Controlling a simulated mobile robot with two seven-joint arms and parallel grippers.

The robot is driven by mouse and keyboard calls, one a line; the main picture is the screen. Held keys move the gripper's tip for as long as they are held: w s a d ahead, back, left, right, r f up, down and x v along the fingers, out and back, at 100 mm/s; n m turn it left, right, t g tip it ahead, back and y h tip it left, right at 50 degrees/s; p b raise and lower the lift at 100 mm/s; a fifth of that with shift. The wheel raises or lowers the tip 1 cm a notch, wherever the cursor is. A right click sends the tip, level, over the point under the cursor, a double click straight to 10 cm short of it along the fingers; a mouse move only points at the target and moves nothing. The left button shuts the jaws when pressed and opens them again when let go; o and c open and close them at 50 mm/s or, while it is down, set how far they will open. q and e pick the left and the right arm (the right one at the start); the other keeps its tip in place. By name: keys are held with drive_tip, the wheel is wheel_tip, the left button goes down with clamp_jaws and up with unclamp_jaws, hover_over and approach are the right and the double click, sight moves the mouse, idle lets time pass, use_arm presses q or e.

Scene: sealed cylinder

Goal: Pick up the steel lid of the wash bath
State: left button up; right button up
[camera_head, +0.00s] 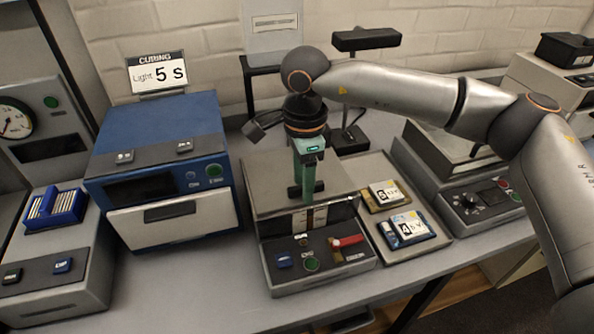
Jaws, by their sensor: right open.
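The steel lid (268,178) is the flat grey plate on top of the middle machine, which I take to be the wash bath (280,268). A short dark bar, seemingly the lid's handle, stands on it at my right gripper's fingertips. My right gripper (306,190) points straight down over the lid, with its green fingers low around or beside this bar. It is open. I cannot tell whether the fingers touch the bar or the lid. The lid lies flat on the machine, partly hidden behind the gripper. My left gripper is not in view.
A blue curing machine (155,140) with a drawer stands left. Another machine (467,170) with a flat top stands further right, beneath my right arm. A black stand (350,100) rises behind. Bare bench shows in front.

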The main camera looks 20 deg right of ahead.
clamp_jaws()
idle(0.4)
idle(1.0)
